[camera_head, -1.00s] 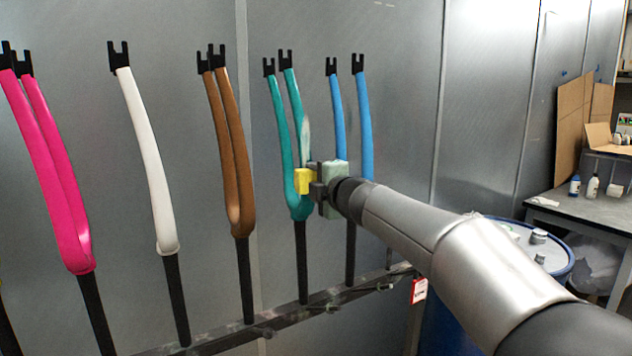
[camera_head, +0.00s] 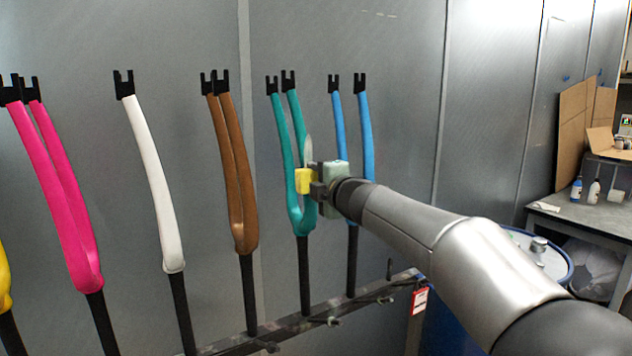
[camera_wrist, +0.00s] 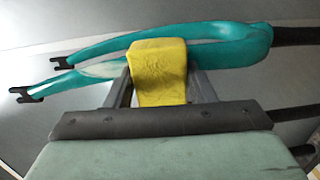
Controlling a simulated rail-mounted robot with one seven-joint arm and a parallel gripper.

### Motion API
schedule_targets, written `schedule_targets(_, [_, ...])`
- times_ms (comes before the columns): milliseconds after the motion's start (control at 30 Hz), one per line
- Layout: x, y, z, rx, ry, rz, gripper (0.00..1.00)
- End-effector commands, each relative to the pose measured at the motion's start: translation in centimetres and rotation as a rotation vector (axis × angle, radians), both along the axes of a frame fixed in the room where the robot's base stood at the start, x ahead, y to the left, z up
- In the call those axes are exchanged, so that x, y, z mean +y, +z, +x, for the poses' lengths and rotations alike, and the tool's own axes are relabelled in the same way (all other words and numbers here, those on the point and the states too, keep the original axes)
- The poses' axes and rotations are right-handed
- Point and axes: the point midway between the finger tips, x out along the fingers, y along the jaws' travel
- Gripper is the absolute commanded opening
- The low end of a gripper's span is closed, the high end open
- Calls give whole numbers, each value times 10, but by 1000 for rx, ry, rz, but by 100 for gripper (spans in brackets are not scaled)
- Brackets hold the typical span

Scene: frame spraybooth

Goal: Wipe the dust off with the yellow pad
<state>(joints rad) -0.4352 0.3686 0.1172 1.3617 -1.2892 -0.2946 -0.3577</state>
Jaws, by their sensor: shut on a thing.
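The teal fork (camera_head: 281,150) hangs on a dark stem, with its two legs pointing up to black tips. A pale dusty patch (camera_head: 309,149) lies on its right leg just above the pad; in the wrist view the patch (camera_wrist: 104,69) shows left of the pad. My gripper (camera_head: 312,183) is shut on the yellow pad (camera_head: 302,181), which also shows between the fingers in the wrist view (camera_wrist: 160,70). The pad overlaps the fork's legs in both views. I cannot tell whether it touches them, and it hides the surface behind it.
A blue fork (camera_head: 366,135) stands close behind my gripper to the right. Brown (camera_head: 233,170), white (camera_head: 153,190) and pink (camera_head: 60,190) forks stand to the left on the same dark rail (camera_head: 295,326). A blue drum (camera_head: 440,325) and a workbench (camera_head: 580,215) are at the right.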

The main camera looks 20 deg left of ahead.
Motion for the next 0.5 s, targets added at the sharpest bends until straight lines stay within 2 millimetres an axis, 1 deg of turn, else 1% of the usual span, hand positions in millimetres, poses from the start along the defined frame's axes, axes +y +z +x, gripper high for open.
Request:
schedule_targets(33, [1,9,0,-1,0,1,31])
schedule_targets(233, [3,27,2,-1,0,1,31])
schedule_targets(500, [4,36,3,-2,1,2,31])
